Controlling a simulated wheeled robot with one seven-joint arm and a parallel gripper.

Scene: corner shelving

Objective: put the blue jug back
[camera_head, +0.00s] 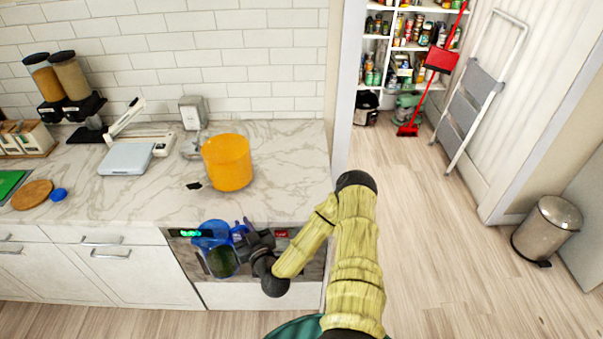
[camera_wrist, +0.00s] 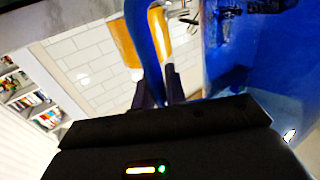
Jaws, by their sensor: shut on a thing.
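The blue jug (camera_head: 218,245) is in front of the counter's front face, below the countertop edge, in the head view. My gripper (camera_head: 243,232) is at the jug's right side, shut on its handle. In the wrist view the jug's blue body (camera_wrist: 255,55) fills the upper right, and its curved handle (camera_wrist: 141,45) passes between the fingers of my gripper (camera_wrist: 160,88). The jug's lower part looks dark and see-through. My gripper hides part of its right side.
The marble countertop (camera_head: 285,175) holds an orange container (camera_head: 228,162), a white scale (camera_head: 126,158) and grain dispensers (camera_head: 70,75). Its front right part is clear. An appliance front with small lit displays lies behind the jug. A stepladder (camera_head: 475,100) and a bin (camera_head: 547,230) stand at right.

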